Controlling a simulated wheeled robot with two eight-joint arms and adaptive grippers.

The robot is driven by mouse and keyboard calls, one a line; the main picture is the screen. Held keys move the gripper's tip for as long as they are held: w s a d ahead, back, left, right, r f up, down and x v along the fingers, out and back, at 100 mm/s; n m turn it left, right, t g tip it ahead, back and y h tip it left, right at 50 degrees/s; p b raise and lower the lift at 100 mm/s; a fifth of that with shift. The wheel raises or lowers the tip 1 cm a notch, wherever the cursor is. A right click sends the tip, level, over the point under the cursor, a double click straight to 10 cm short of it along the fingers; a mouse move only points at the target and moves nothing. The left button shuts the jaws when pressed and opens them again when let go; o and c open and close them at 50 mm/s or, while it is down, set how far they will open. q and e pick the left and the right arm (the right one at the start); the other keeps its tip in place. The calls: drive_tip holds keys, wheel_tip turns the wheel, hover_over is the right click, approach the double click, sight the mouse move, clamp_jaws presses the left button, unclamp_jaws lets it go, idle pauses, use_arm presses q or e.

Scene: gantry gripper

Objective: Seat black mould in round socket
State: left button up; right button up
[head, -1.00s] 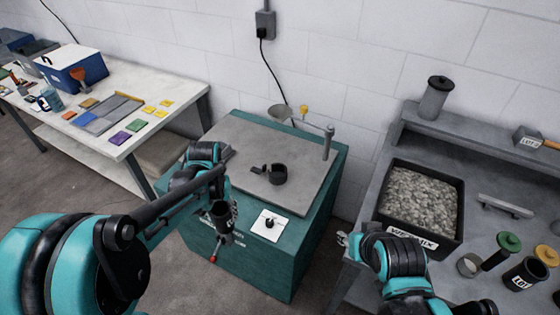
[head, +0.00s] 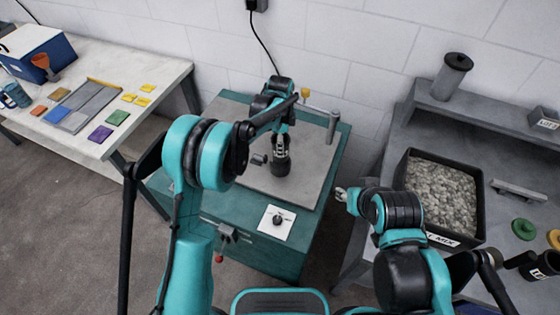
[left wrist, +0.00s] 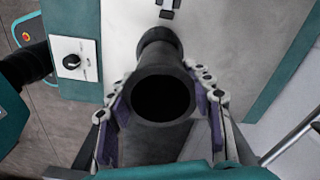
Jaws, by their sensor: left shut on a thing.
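The black mould (left wrist: 163,97) is an open-topped dark cylinder. My left gripper (head: 281,146) is shut on it, with the fingers on both sides of its wall, as the left wrist view (left wrist: 163,110) shows. The mould is over the round socket (head: 281,168), a dark ring on the grey top of the teal cabinet. In the left wrist view the socket's ring (left wrist: 158,38) shows beyond the mould. I cannot tell whether the mould's lower end is inside the ring or just above it. My right gripper (head: 342,194) is right of the cabinet, away from the mould; its fingers are too small to read.
The teal cabinet (head: 265,249) carries a white dial plate (head: 276,223) and a grey post with a crossbar (head: 332,125) behind the socket. A tub of grey mix (head: 440,195) stands on the right bench. A white table (head: 150,100) with coloured tiles is at left.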

use_arm(q)
wheel_tip(320, 180, down, 7)
drive_tip(key=b, duration=0.3)
drive_tip(key=shift+r, duration=0.1)
drive_tip(key=o, duration=1.2)
drive_tip(key=shift+c, duration=0.2)
